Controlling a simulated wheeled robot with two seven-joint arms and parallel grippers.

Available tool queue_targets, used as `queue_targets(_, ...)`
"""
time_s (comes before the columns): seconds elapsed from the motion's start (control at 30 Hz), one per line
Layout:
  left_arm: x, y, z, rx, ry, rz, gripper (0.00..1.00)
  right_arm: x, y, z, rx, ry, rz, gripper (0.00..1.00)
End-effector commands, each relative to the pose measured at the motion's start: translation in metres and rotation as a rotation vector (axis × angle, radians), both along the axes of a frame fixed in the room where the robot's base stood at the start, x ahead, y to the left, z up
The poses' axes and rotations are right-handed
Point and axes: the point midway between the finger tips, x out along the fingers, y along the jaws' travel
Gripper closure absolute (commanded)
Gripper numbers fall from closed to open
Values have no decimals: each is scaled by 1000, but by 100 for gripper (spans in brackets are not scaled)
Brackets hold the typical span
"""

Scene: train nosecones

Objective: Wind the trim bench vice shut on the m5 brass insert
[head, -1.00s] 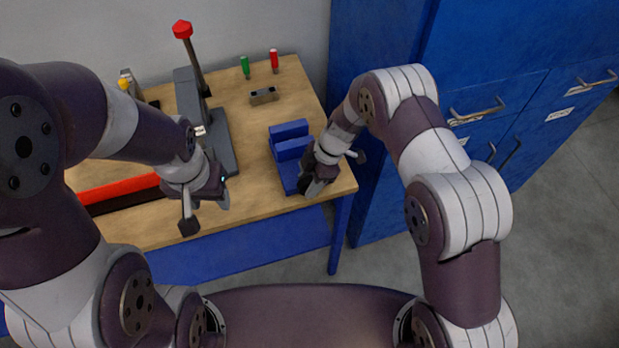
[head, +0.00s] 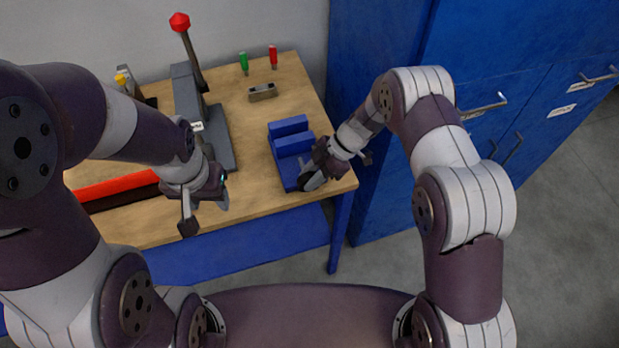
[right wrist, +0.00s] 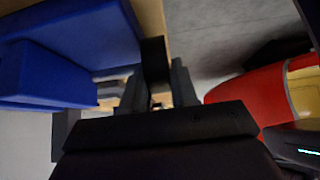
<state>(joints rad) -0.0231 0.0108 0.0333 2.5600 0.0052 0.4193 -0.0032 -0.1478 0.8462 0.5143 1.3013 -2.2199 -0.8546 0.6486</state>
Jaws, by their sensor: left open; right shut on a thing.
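The blue trim bench vice (head: 291,147) sits at the right front corner of the wooden bench, its two jaw blocks parallel with a narrow gap between them. My right gripper (head: 312,178) is at the vice's front right end, shut on what appears to be its handle, which is mostly hidden. In the right wrist view my gripper's dark fingers (right wrist: 168,75) are beside the blue vice (right wrist: 70,55). I cannot make out the m5 brass insert between the jaws. My left gripper (head: 205,214) is open and empty over the bench's front edge, left of the vice.
A grey lever press (head: 190,95) with a red knob stands left of the vice. A small grey block (head: 263,92) and green (head: 243,63) and red (head: 273,56) handled tools are behind. A red bar (head: 115,186) lies front left. Blue cabinets (head: 390,40) stand close on the right.

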Motion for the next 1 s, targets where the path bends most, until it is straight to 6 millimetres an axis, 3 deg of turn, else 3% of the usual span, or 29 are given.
queue_targets(0.5,0,0,-35,0,0,0,51,4,-6,-5,291,90,-1,100)
queue_targets(1.0,0,0,-39,0,0,0,51,4,-7,-2,342,107,-2,100)
